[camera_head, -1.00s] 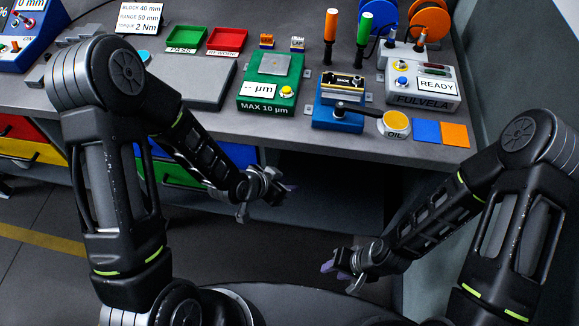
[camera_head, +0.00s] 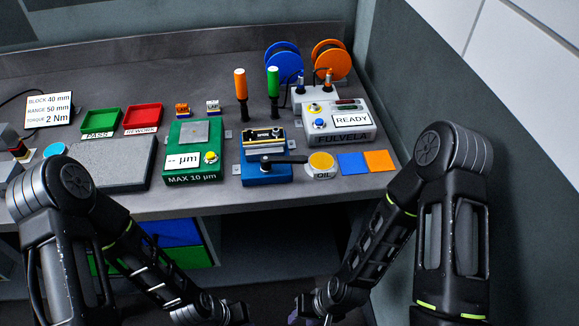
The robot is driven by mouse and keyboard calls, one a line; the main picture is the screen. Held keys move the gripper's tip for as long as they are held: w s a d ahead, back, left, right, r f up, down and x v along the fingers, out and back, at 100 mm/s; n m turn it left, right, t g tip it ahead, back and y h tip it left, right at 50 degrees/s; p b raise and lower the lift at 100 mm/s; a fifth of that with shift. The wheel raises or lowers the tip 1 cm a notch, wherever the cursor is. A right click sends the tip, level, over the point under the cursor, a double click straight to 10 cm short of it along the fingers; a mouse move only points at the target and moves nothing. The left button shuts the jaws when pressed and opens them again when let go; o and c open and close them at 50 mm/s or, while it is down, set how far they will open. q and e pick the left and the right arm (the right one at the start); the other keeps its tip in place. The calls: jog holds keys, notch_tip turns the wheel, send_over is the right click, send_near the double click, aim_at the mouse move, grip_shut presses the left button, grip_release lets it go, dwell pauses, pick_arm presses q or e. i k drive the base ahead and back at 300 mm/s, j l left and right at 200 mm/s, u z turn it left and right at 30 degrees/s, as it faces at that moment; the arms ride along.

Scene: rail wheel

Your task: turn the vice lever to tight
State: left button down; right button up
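The blue vice (camera_head: 265,173) stands near the front edge of the bench, with a small dark block (camera_head: 263,134) between its jaws. Its black lever (camera_head: 286,160) points to the right, towards the oil tin. My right gripper (camera_head: 300,312) is low at the bottom edge, below and in front of the bench, well apart from the lever. Its fingers are partly cut off by the frame. My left gripper (camera_head: 232,316) is also at the bottom edge, mostly cut off, and touches nothing I can see.
The yellow-lided oil tin (camera_head: 321,163) stands just right of the lever, beside blue (camera_head: 353,163) and orange (camera_head: 380,160) pads. A green gauge (camera_head: 192,160) stands left of the vice. A wall closes the right side.

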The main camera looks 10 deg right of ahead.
aim_at(266, 161)
jog(key=k+j, duration=0.15)
jog(key=j, duration=0.15)
jog(key=k+j, duration=0.15)
jog(key=j+z, duration=0.1)
jog(key=z, duration=1.75)
